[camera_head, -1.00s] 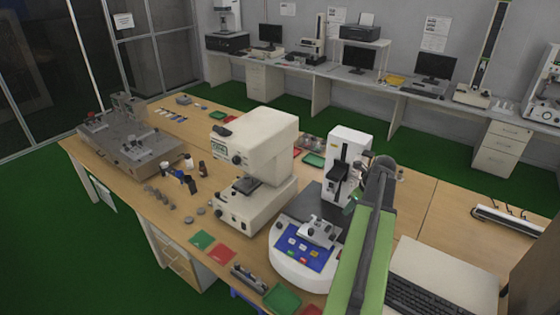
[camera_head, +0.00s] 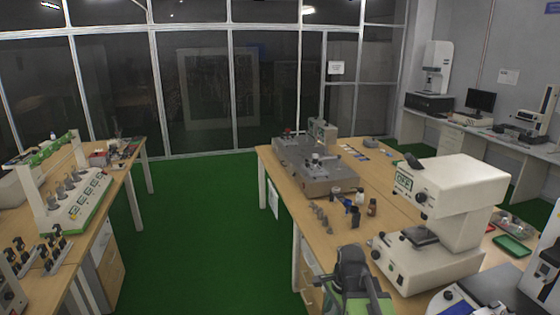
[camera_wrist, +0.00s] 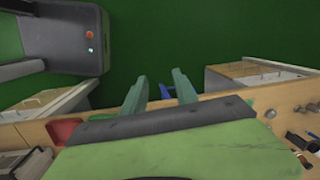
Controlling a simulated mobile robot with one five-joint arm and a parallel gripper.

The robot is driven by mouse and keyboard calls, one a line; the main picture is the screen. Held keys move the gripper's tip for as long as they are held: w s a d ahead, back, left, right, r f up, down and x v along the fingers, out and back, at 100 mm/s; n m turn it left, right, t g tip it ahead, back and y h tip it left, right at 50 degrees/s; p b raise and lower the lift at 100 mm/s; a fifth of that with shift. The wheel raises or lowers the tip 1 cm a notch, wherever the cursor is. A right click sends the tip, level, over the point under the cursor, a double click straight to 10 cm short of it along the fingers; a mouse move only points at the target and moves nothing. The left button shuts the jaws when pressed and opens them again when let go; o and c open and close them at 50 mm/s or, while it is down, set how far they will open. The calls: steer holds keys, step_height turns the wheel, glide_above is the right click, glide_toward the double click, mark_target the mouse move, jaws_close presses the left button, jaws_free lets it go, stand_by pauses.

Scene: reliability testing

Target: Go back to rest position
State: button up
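My gripper shows in the wrist view (camera_wrist: 160,88) as two green fingers set apart. They are open with nothing held between them. The fingers point over the edge of a wooden bench, toward the green floor (camera_wrist: 165,35). In the head view, part of my arm (camera_head: 355,278) shows at the bottom, low and in front of the bench instruments. The gripper's fingertips cannot be made out there.
A wooden bench (camera_head: 330,222) on the right carries a white tester (camera_head: 455,185), a grey fixture (camera_head: 318,168) and small bottles. Another bench (camera_head: 118,190) stands at left. Green floor (camera_head: 200,220) between them is clear. In the wrist view, a red tray (camera_wrist: 62,131) lies near the bench edge.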

steer(key=s+n, duration=0.1)
steer(key=n, duration=0.3)
steer(key=s+f+n+h, duration=0.1)
steer(key=s+n, duration=0.1)
steer(key=n, duration=0.3)
steer(key=s+n, duration=0.1)
steer(key=n, duration=0.4)
steer(key=shift+s+a+f+g, duration=0.2)
steer(key=shift+s+a+g, duration=0.1)
steer(key=shift+a+g, duration=0.1)
